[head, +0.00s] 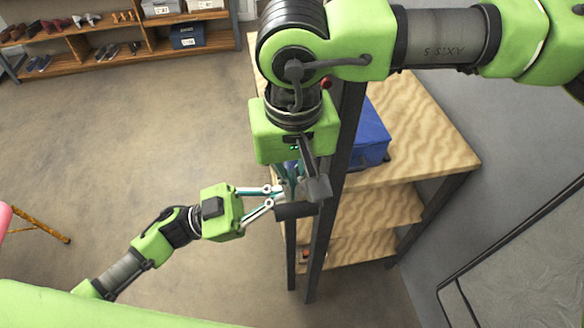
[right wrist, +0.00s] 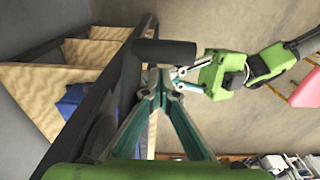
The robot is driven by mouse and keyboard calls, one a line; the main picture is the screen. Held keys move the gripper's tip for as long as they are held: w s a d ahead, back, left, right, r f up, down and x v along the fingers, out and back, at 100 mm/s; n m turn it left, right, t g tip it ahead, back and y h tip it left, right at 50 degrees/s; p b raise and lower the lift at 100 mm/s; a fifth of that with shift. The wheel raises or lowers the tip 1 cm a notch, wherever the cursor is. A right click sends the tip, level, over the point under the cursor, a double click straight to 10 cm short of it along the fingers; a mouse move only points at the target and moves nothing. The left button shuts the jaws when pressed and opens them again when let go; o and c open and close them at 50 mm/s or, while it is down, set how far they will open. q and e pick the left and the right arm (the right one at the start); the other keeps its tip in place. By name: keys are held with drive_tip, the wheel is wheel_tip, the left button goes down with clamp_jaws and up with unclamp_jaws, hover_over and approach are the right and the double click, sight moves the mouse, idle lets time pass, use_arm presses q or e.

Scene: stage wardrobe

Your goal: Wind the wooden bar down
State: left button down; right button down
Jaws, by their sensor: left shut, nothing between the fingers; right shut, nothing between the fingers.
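A dark grey cylindrical handle (head: 293,211) shows beside a dark upright post (head: 322,220), with a grey block (head: 318,188) next to it. My right gripper (head: 290,178) points down just above the handle and is shut and empty; its tips are partly hidden. In the right wrist view the handle (right wrist: 165,52) lies across, just beyond my right fingertips (right wrist: 160,82). My left gripper (head: 279,195) reaches in from the left and is shut and empty, its tips close to the handle and my right fingers. Contact cannot be told. I cannot make out a wooden bar.
A wooden shelf unit (head: 455,150) with a blue box (head: 372,132) stands right behind the post. A shoe rack (head: 150,48) is at the back left. Part of an orange stand (head: 45,225) shows at far left. The floor (head: 120,130) between is clear.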

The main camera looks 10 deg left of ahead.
drive_tip(key=shift+f, duration=0.4)
drive_tip(key=shift+s+r, duration=0.1)
drive_tip(key=shift+s+d+r+g, duration=0.2)
drive_tip(key=shift+s+r+g, duration=0.1)
drive_tip(key=shift+s, duration=0.15)
use_arm(q)
drive_tip(key=c, duration=2.8)
unclamp_jaws()
drive_tip(key=o, duration=0.9)
drive_tip(key=shift+a+f, duration=0.1)
